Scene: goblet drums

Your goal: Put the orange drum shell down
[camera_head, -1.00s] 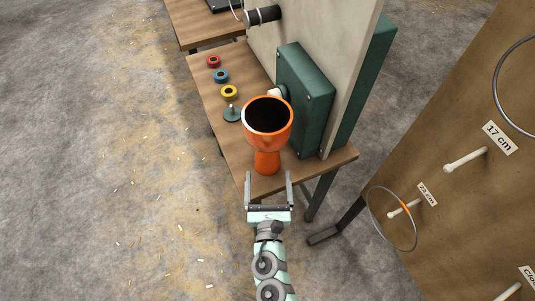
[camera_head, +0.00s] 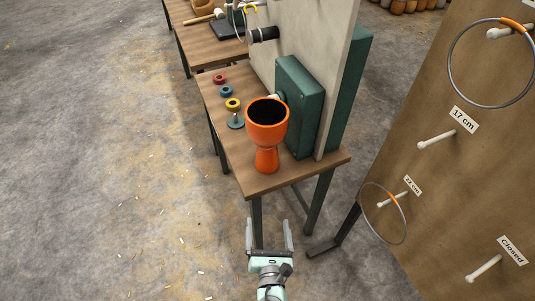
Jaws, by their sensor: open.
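The orange drum shell (camera_head: 267,134) stands upright on the near end of the wooden workbench (camera_head: 285,178), its dark open bowl facing up and its narrow foot on the wood. It is just left of the green box. My gripper (camera_head: 269,236) is in front of the bench's near edge, below the shell in the picture. Its two fingers are spread with nothing between them, and it is clear of the shell.
A green box (camera_head: 300,105) is fixed to an upright panel (camera_head: 325,70) behind the shell. A pegboard (camera_head: 450,190) with hanging hoops (camera_head: 384,238) stands at right. Floor at left is mostly clear.

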